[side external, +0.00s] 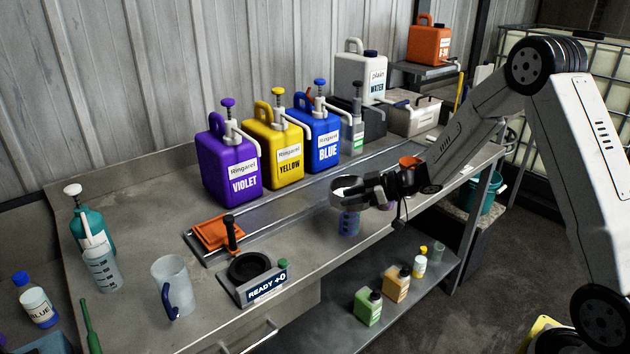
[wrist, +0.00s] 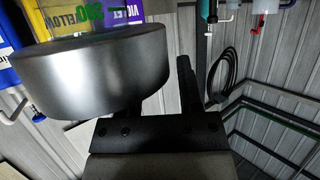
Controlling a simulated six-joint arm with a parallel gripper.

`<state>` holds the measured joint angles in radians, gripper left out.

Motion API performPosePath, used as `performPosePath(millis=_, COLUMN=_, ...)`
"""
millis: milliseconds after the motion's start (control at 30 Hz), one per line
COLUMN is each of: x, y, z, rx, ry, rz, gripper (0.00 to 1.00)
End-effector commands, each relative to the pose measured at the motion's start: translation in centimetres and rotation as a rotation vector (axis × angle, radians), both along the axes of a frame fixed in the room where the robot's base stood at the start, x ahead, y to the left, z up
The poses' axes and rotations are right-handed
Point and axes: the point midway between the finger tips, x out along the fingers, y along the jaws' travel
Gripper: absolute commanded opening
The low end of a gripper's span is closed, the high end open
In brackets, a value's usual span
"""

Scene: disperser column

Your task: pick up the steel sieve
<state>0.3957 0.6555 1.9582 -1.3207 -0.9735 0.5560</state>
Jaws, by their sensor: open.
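The steel sieve (side external: 343,186) shows in the side view as a round rim with a pale inside, at the front edge of the bench. In the wrist view it is a large, smooth grey metal drum (wrist: 90,75) filling the upper left, very close to the camera. My gripper (side external: 368,190) is at the sieve's right side, with its jaws open. In the wrist view one dark finger of my gripper (wrist: 168,92) stands just right of the sieve wall; the other is largely hidden by the sieve. I cannot tell whether the fingers touch it.
A bluish cup (side external: 348,222) is below the sieve. Violet (side external: 228,165), yellow (side external: 278,148) and blue (side external: 318,138) jugs stand behind. A black round stand (side external: 250,268) reads "READY +0". A clear jug (side external: 171,288) is at front left. Small bottles (side external: 368,306) stand on the lower shelf.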

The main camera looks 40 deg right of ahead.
Motion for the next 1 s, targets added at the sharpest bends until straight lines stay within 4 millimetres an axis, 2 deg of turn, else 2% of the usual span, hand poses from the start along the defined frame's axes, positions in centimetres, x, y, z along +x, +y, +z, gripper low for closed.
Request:
performPosePath(millis=233, x=-0.02, y=-0.03, z=0.02, rx=0.000, ry=0.000, rz=0.000, gripper=0.45)
performPosePath(millis=367, x=-0.02, y=-0.03, z=0.02, rx=0.000, ry=0.000, rz=0.000, gripper=0.04)
performPosePath(millis=400, x=-0.03, y=-0.02, z=0.02, rx=0.000, ry=0.000, rz=0.000, gripper=0.00)
performPosePath(millis=1000, x=-0.03, y=-0.03, z=0.03, rx=0.000, ry=0.000, rz=0.000, gripper=0.00)
